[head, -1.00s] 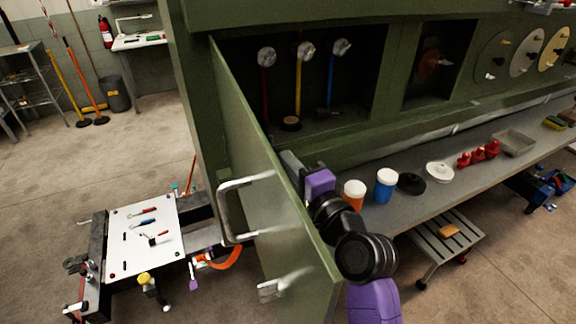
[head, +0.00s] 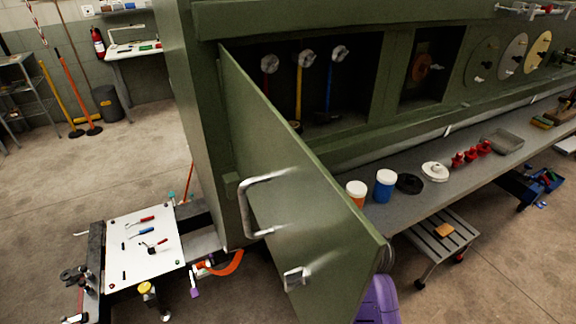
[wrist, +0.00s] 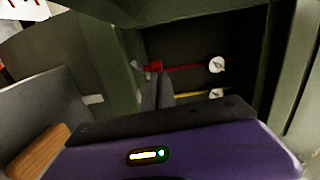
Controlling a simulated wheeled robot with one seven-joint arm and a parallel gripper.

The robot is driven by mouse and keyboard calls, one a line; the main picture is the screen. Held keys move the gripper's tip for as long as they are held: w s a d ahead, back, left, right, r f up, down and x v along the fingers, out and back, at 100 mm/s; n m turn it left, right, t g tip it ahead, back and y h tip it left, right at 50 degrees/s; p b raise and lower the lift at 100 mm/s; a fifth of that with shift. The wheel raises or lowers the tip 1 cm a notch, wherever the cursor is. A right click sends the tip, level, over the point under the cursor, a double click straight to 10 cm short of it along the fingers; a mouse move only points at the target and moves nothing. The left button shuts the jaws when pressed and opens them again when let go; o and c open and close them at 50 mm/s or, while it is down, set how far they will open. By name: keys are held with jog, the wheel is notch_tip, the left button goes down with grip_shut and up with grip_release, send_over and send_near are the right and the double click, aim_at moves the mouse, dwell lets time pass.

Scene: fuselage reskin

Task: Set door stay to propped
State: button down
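The green door (head: 300,190) stands partly open, slanting out in front of the left of the green wall. It carries a large grey pull handle (head: 256,205) and a smaller grey fitting (head: 296,278) low near its free edge. I cannot make out a part that is clearly the door stay. In the head view my gripper is hidden behind the door; only purple and dark arm parts show below its free edge. In the wrist view my gripper's grey fingers (wrist: 157,90) look close together, with nothing seen between them, near the bay's red rod (wrist: 185,68).
The bay behind the door holds red, yellow and blue rods (head: 330,85) under silver knobs. The ledge (head: 455,185) bears an orange tub, a blue tub (head: 385,186), discs and red pieces (head: 471,155). A step stool (head: 440,238) stands below. A tool cart (head: 140,240) stands left.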

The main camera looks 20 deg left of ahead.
jog(key=shift+s+a+g, duration=0.3)
jog(key=shift+s+a, duration=0.4)
jog(key=shift+a, duration=0.05)
jog(key=s+d+r+n+t+h+b, duration=0.1)
jog(key=d+r+t, duration=0.1)
jog(key=d, duration=0.4)
jog(key=s+d+r+n+t+b, duration=0.1)
jog(key=d+t, duration=0.1)
jog(key=d, duration=0.4)
jog(key=s+d+f+n+t+h, duration=0.15)
jog(key=s+d+f+h, duration=0.3)
jog(key=d, duration=0.45)
jog(key=s+d+f+t+h, duration=0.3)
jog(key=s+d+f, duration=0.25)
jog(key=d, duration=0.35)
jog(key=s+d+f+n+g+h, duration=0.1)
jog(key=s+d, duration=0.3)
jog(key=s, duration=0.6)
jog(key=s+d+f+n+g+h, duration=0.1)
jog(key=s+d+f+h, duration=0.2)
jog(key=s, duration=0.7)
jog(key=s+d+f+n+g+h, duration=0.1)
jog(key=s+d+f+h, duration=0.1)
jog(key=s+d, duration=0.5)
jog(key=s+f, duration=0.1)
jog(key=s, duration=0.2)
jog(key=shift+g, duration=0.35)
